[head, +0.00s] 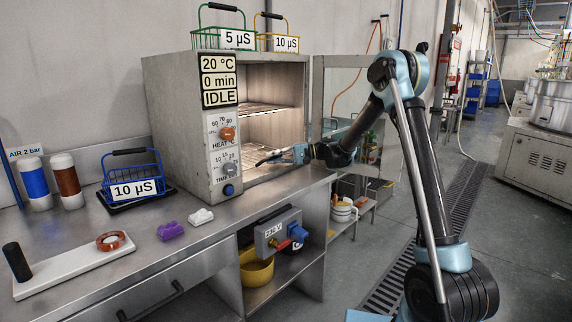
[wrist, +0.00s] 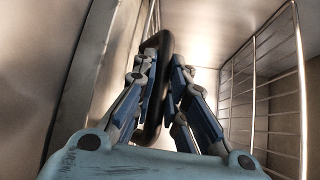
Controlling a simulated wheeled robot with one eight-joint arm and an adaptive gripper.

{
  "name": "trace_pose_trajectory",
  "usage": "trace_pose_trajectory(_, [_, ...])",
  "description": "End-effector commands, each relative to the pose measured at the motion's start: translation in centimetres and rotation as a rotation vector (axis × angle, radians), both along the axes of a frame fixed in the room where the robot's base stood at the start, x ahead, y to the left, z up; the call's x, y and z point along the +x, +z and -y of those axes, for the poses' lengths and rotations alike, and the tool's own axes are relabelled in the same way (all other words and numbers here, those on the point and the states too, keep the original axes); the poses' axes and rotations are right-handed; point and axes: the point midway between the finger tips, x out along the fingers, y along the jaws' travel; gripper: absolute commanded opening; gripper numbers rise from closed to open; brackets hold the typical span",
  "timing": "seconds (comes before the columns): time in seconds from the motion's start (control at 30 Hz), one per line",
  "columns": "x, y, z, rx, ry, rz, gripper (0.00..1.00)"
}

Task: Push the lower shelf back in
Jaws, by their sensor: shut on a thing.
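The grey oven (head: 175,110) stands on the bench with its door (head: 318,100) open to the right. The upper wire shelf (head: 262,108) shows inside its lit chamber. My gripper (head: 283,156) is at the lower part of the oven's mouth. In the wrist view, my gripper (wrist: 168,85) is shut on a black loop handle (wrist: 155,42). Thin wires (wrist: 151,18) beside the handle look like the lower shelf seen nearly edge-on. A wire rack (wrist: 268,95) spreads apart to the right of the fingers. How far the lower shelf sticks out is hard to tell.
Green (head: 222,38) and yellow (head: 275,42) baskets stand on the oven. A blue basket (head: 130,175), a purple piece (head: 170,230) and a white piece (head: 201,216) are on the bench (head: 215,240). The open door stands close to my arm.

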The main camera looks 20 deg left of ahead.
Motion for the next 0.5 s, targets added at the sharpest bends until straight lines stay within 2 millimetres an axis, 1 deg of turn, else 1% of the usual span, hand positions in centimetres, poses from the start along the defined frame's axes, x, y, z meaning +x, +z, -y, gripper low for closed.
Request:
trace_pose_trajectory(0.03, [0.4, -0.2, -0.7, -0.004, 0.001, 0.002, 0.0])
trace_pose_trajectory(0.2, [1.0, -0.2, -1.9, -0.005, 0.0, 0.003, 0.0])
trace_pose_trajectory(0.5, [1.2, -0.2, -2.3, -0.004, -0.001, 0.002, 0.0])
